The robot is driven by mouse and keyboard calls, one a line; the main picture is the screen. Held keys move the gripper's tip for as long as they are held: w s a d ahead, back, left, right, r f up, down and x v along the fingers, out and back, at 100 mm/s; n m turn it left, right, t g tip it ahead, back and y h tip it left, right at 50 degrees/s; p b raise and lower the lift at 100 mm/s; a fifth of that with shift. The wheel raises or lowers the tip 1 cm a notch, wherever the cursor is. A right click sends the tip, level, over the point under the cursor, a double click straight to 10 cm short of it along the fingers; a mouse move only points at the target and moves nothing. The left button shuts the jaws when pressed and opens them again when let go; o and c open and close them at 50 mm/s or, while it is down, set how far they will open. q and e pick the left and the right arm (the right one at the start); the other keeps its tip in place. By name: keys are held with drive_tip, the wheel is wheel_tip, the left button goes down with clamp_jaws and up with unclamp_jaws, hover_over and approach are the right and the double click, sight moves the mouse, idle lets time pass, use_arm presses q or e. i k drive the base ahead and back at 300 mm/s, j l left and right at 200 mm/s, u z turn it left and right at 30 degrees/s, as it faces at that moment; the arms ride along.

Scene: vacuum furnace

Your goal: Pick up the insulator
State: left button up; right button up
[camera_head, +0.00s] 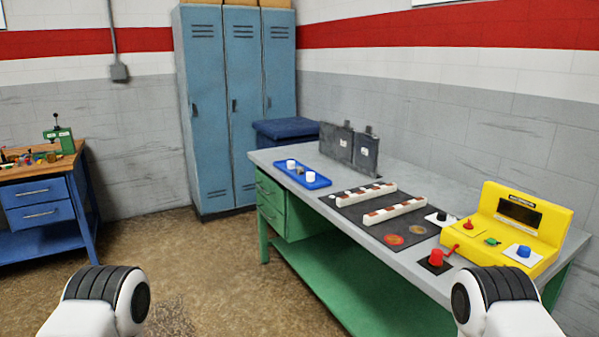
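No single thing is plainly marked as the insulator. White cylinders, which may be insulators, stand in a blue tray (318,184) at the far left part of the grey-topped workbench (420,279). One white cylinder (291,163) is at the back of the tray and another white cylinder (310,177) is nearer the front, with a small brownish piece (300,170) between them. Only parts of my two arms show, at the bottom left and bottom right. Both grippers are out of view, and nothing touches the tray.
A dark mat (350,208) holds two white bars (394,211) with brown patches. Grey plates (350,148) stand behind. A yellow control box (515,225) and a red knob (436,257) are at the right. Blue lockers (243,110) stand behind the bench. Floor (225,260) before it is clear.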

sight(309, 176)
drive_tip(key=i+j+z, duration=0.15)
drive_tip(key=i+j, duration=0.15)
drive_tip(key=i, duration=0.3)
drive_tip(key=i+j+z, duration=0.2)
drive_tip(key=i+j, duration=0.2)
drive_tip(key=i, duration=0.2)
drive_tip(key=i+j+z, duration=0.15)
drive_tip(key=i+j, duration=0.35)
drive_tip(key=i+j+z, duration=0.15)
drive_tip(key=i+j, duration=0.4)
drive_tip(key=i+j+z, duration=0.2)
drive_tip(key=i+j, duration=0.3)
drive_tip(key=i+j+z, duration=0.15)
drive_tip(key=i+j, duration=0.3)
drive_tip(key=j, duration=0.3)
